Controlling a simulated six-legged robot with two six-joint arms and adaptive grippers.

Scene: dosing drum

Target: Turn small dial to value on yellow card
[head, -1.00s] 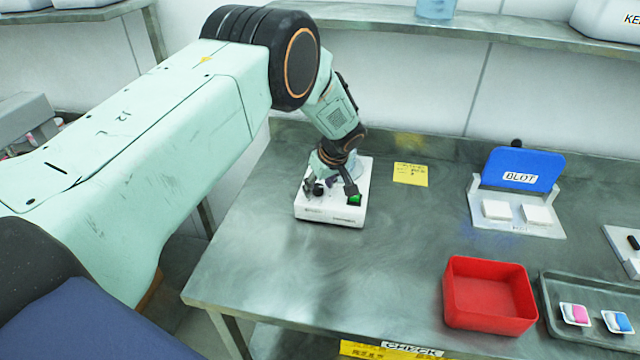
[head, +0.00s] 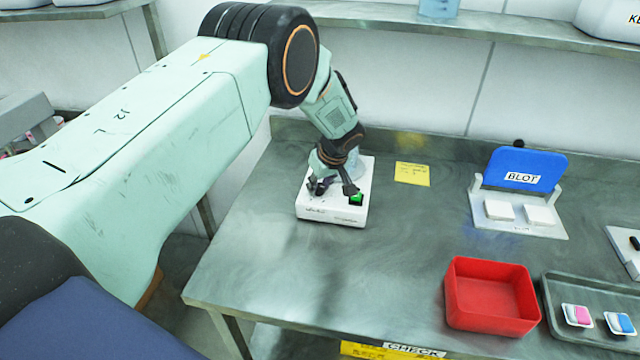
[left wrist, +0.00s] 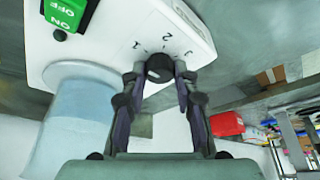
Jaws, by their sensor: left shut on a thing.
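A white device (head: 332,216) stands near the back left of the metal table; it also shows in the left wrist view (left wrist: 205,22). Its small black dial (left wrist: 159,68) has the numbers 1, 2 and 3 printed around it. I cannot tell which value the dial points to. My left gripper (head: 334,188) reaches down over the device. In the left wrist view its fingertips (left wrist: 159,76) are shut on the dial from both sides. The yellow card (head: 412,174) lies flat to the right of the device; its writing is too small to read. My right gripper is not in view.
A green switch (left wrist: 65,12) and a translucent bluish vessel (left wrist: 72,125) are at the device, close to the gripper. A red bin (head: 490,312), a grey tray (head: 558,328) and a blue BLOT stand (head: 523,168) are to the right. The table's middle is clear.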

